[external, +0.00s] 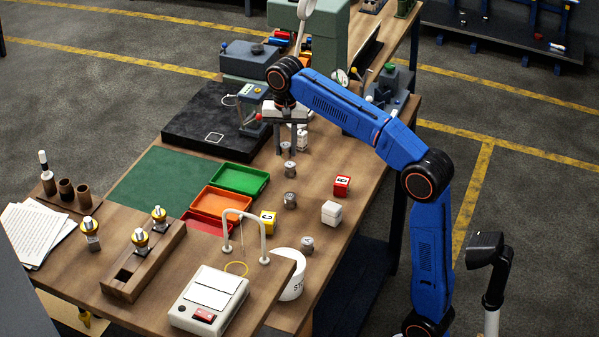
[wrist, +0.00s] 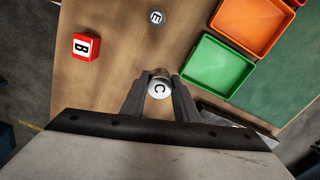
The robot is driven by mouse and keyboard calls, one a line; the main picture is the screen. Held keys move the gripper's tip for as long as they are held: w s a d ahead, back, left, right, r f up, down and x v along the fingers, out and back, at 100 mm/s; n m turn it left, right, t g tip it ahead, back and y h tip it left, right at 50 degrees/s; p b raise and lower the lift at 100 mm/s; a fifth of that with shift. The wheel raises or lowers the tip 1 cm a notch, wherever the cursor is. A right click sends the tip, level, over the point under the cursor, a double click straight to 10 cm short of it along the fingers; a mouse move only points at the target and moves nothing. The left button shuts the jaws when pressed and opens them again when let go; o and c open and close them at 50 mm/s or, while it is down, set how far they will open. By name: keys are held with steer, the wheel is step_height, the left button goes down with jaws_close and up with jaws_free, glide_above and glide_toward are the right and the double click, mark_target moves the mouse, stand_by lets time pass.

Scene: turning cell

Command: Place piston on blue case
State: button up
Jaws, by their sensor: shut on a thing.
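My gripper (external: 287,138) is shut on a small grey metal piston (wrist: 159,88) with a letter C on its top. The piston sits between the fingertips, which also show in the wrist view (wrist: 158,97). I cannot tell whether it touches the table. Similar metal pistons stand on the table: one (external: 290,168) near my gripper, one (external: 290,199) in the middle and one (external: 307,244) nearer the front. One lettered piston shows in the wrist view (wrist: 156,17). I can make out no blue case; the open trays are green (external: 239,179), orange (external: 221,203) and red (external: 207,222).
A red cube (external: 342,185), a white cube (external: 331,212) and a yellow cube (external: 268,222) stand on the table. A black plate (external: 205,120) with a machine is left of my gripper. A white wire arch (external: 245,214) and a white bucket (external: 291,288) are in front.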

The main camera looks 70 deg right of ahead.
steer(key=a+r+n, duration=0.3)
steer(key=a+n, duration=1)
steer(key=a, duration=2.3)
steer(key=shift+s+f, duration=0.15)
steer(key=shift+f, duration=1.5)
steer(key=shift+s+f, duration=0.2)
steer(key=shift+f, duration=1.4)
steer(key=shift+s+f, duration=0.15)
steer(key=shift+f, duration=1.5)
steer(key=shift+f, duration=0.1)
steer(key=o, duration=1.1)
step_height(320, 180, up, 12)
